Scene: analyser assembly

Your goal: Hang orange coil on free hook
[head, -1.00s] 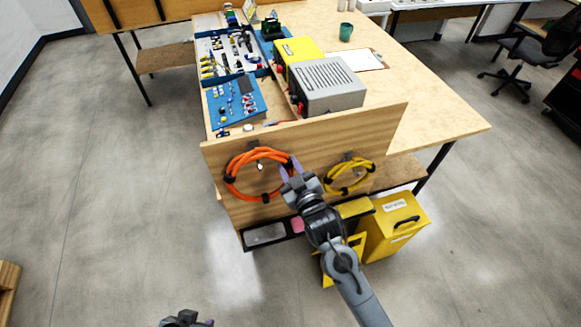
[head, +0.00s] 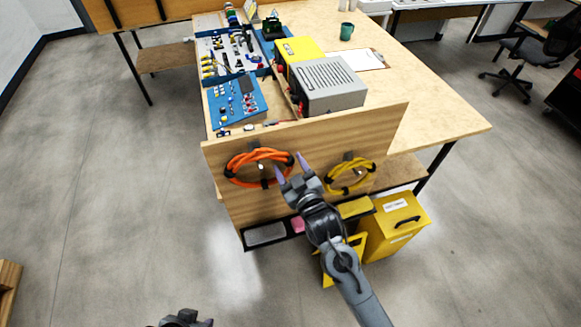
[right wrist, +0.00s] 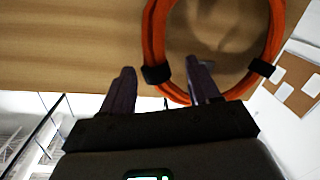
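The orange coil (head: 243,181) with black bands is at the left of the upright wooden panel, and looks flatter than a full ring. A hook's pale tip (head: 261,166) shows inside its loop; whether the coil rests on the hook is unclear. My right gripper (head: 290,166) is open at the coil's right side. In the right wrist view, the coil (right wrist: 275,30) is just beyond the spread fingertips (right wrist: 163,80), with one black band between them; contact is unclear. My left gripper (head: 185,319) is partly cut off at the bottom edge.
A yellow coil (head: 334,187) hangs on the panel (head: 310,140) right of my right gripper. A low tray (head: 265,234) and a yellow box (head: 402,225) are below. The bench behind holds a grey device (head: 332,85). The floor left of the panel is clear.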

